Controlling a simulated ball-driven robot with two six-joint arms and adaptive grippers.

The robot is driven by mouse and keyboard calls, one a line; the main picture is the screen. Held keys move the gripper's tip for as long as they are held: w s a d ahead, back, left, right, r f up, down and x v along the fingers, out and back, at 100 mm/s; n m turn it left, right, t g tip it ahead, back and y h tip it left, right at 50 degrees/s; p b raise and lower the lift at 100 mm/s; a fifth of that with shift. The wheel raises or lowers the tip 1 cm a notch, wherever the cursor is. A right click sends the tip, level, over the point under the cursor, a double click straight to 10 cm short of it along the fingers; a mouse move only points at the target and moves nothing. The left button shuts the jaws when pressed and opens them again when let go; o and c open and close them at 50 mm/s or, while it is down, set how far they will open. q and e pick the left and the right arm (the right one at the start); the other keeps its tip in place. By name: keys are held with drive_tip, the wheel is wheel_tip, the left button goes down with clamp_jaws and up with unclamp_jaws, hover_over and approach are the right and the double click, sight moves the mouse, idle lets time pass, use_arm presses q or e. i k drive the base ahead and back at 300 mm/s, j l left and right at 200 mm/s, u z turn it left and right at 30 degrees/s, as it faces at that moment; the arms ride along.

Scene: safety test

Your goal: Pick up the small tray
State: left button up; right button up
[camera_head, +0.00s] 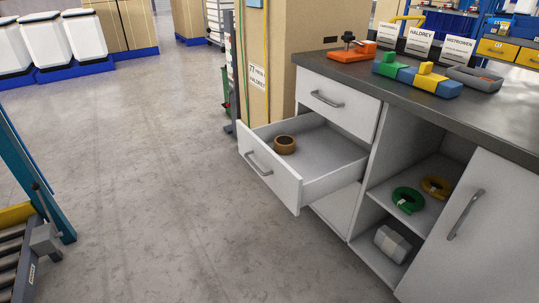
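Neither of my grippers is in view. A grey cabinet with a dark worktop (440,88) stands on the right. On it are an orange device with a black clamp (349,52), a blue, green and yellow block-like item (416,76) and a grey item (474,78). An upper drawer (338,104) is shut. The drawer below it (273,173) is pulled open and holds a brown tape roll (285,145).
Open shelves hold a green ring (409,201), a yellow ring (436,187) and a grey block (392,243). A cabinet door (475,240) is shut at right. A roller conveyor (15,265) stands at lower left. White bins (45,45) stand far left. The middle floor is clear.

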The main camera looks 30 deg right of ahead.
sight(474, 82)
drive_tip(key=z, duration=2.1)
drive_tip(key=i+j+u, duration=0.1)
drive_tip(key=j, duration=0.25)
